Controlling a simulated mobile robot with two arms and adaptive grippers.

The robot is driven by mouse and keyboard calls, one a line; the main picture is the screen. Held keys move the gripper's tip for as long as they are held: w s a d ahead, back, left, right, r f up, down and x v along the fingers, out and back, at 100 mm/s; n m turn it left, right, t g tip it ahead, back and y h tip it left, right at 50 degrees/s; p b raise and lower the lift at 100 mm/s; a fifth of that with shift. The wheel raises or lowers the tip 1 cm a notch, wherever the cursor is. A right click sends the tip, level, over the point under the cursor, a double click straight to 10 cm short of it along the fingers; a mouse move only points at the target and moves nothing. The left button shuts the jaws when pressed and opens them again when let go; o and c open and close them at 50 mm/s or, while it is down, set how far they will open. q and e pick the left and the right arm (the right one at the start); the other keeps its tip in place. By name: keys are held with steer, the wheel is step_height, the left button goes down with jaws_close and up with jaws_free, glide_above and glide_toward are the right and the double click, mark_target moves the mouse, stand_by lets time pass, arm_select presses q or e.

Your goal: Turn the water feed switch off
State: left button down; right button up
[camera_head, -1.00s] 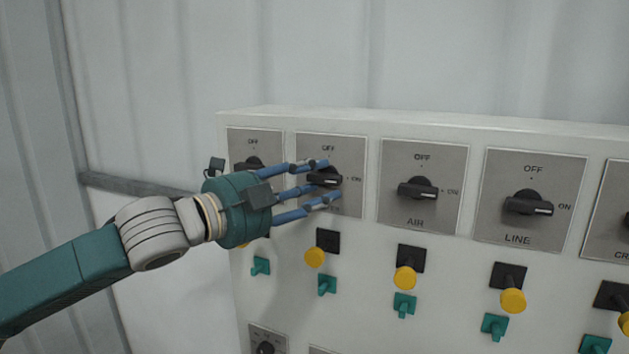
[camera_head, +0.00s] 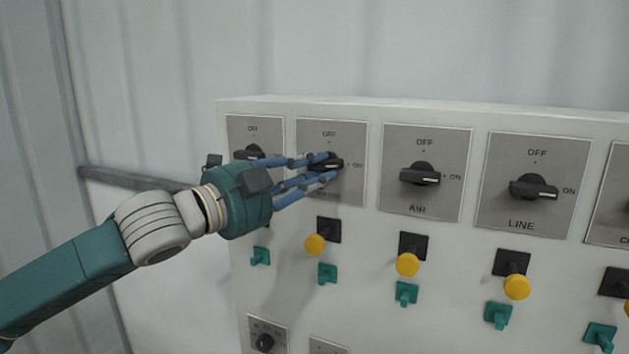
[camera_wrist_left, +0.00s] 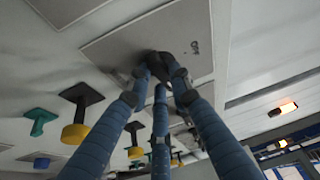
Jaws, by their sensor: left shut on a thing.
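The water feed switch (camera_head: 338,164) is a black rotary knob on a grey plate (camera_head: 345,135) marked OFF at the top and ON at the right. The plate's lower label is partly covered by my fingers. The knob's visible end points right, toward ON. My left gripper (camera_head: 325,168) comes in from the left, its blue fingers closed around the knob. In the left wrist view the fingertips meet on the dark knob (camera_wrist_left: 160,62), which they mostly hide. My right gripper is not in view.
The AIR switch (camera_head: 420,174) and LINE switch (camera_head: 534,187) sit to the right, both pointing toward ON. Another switch (camera_head: 248,152) is at the left, partly behind my gripper. Yellow buttons (camera_head: 407,265) and green levers (camera_head: 405,293) stick out below.

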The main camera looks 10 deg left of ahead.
arm_select(q)
steer(key=n+t+y+b, duration=0.1)
steer(key=n+b, duration=0.2)
steer(key=n, duration=0.2)
steer(key=d+n+t+y+b, duration=0.1)
steer(key=n+t+b, duration=0.1)
steer(key=n+b, duration=0.2)
steer(key=n+t+y+b, duration=0.1)
steer(key=n+t+b, duration=0.1)
steer(key=n+b, duration=0.2)
steer(key=shift+s+d+f+n, duration=0.15)
steer(key=shift+f+n, duration=0.2)
steer(key=shift+n, duration=0.75)
steer(key=shift+d+r+n+t+y+b, duration=0.1)
steer(key=shift+n+t+y+b, duration=0.2)
steer(key=shift+n+y, duration=0.75)
steer(key=shift+r+n+t+y+b, duration=0.15)
steer(key=shift+n+t+y, duration=0.3)
steer(key=shift+n, duration=1.5)
steer(key=c, duration=1.5)
jaws_free()
steer(key=shift+c, duration=0.2)
